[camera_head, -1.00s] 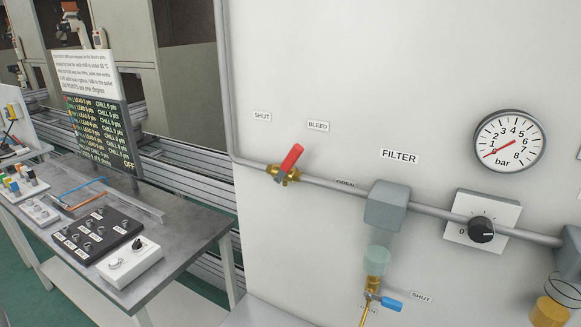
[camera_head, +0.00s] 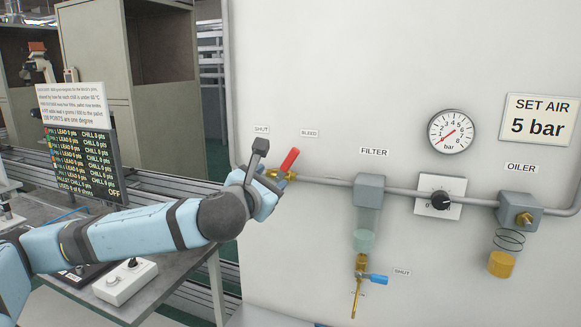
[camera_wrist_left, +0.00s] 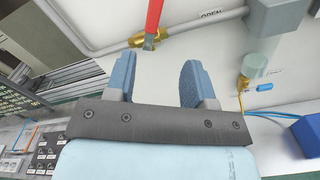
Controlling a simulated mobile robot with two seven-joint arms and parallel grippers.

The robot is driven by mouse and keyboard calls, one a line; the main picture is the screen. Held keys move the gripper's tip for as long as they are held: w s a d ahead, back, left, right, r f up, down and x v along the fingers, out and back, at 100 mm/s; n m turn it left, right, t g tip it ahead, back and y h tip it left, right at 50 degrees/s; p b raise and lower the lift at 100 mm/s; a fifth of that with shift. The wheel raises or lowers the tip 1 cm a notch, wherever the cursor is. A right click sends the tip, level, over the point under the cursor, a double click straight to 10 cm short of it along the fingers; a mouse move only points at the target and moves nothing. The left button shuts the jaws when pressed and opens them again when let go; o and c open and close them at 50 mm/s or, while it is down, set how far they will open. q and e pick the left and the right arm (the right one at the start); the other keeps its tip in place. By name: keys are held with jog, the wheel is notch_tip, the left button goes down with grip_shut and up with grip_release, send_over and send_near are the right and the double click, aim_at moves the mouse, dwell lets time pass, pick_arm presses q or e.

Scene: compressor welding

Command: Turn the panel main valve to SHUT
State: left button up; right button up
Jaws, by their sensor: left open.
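The panel main valve has a red lever (camera_head: 289,160) and a brass body on the grey pipe. In the left wrist view the red lever (camera_wrist_left: 154,18) enters from the top, beyond my fingertips. My left gripper (camera_head: 274,188) is in front of the valve and hides part of it. In the left wrist view my gripper (camera_wrist_left: 156,75) is open and empty, its fingers apart from the lever. My right gripper is out of view.
Along the pipe to the right are the filter (camera_head: 368,192), a regulator knob (camera_head: 440,200), a gauge (camera_head: 450,131) and an oiler (camera_head: 520,212). A blue-handled drain valve (camera_head: 378,279) hangs below the filter. A bench with a white switch box (camera_head: 125,282) stands at left.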

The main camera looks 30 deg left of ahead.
aim_at(290, 159)
pick_arm(q)
jog(key=x, duration=0.4)
jog(key=p+x, duration=0.1)
jog(key=x, duration=0.4)
jog(key=p+x, duration=0.1)
jog(key=x, duration=0.4)
jog(key=shift+a+r, duration=0.3)
jog(key=shift+r, duration=0.05)
grip_shut()
